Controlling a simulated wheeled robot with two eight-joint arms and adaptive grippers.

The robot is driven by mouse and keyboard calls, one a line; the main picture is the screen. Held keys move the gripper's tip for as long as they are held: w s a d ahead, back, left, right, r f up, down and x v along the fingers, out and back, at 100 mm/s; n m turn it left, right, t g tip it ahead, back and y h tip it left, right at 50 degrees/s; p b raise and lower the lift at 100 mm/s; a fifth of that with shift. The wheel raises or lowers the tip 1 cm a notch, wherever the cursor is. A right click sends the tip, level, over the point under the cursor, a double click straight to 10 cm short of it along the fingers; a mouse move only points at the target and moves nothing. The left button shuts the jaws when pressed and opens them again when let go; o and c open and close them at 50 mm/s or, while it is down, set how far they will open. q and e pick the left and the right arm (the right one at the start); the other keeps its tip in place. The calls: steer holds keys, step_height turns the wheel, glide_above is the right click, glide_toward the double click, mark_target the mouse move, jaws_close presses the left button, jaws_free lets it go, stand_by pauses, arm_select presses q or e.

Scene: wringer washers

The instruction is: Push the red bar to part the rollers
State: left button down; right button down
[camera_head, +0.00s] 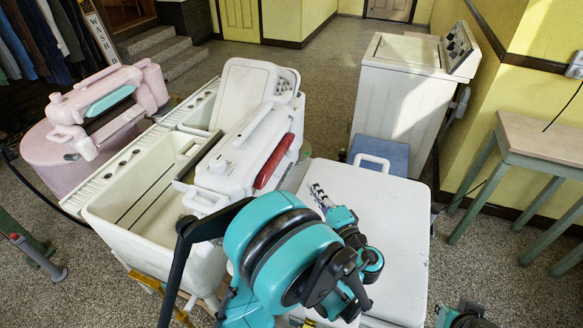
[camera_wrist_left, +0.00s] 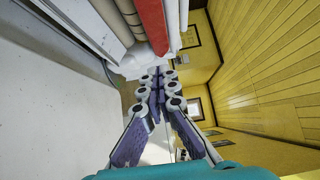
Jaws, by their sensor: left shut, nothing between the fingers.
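The red bar (camera_head: 273,162) runs along the right side of the white wringer head (camera_head: 243,148) in the head view. In the left wrist view the red bar (camera_wrist_left: 153,25) is at the top centre, with beige rollers (camera_wrist_left: 112,22) to its left. My left gripper (camera_head: 318,194) is to the right of the bar, over the white lid, and apart from the bar. Its fingers are shut with nothing between them; they also show in the left wrist view (camera_wrist_left: 158,92). The right gripper's fingers are not visible.
A white lidded appliance (camera_head: 395,240) stands beneath my left gripper. White tubs (camera_head: 112,222) lie left of the wringer. A pink washer (camera_head: 60,168) is at far left, a white washer (camera_head: 400,95) behind, and a table (camera_head: 540,150) at right.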

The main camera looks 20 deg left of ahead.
arm_select(q)
steer(key=b, duration=0.2)
glide_toward(282, 155)
steer(key=w, duration=0.4)
steer(key=a+b, duration=0.1)
steer(key=a, duration=0.2)
steer(key=shift+s+a, duration=0.15)
steer(key=shift+a, duration=0.5)
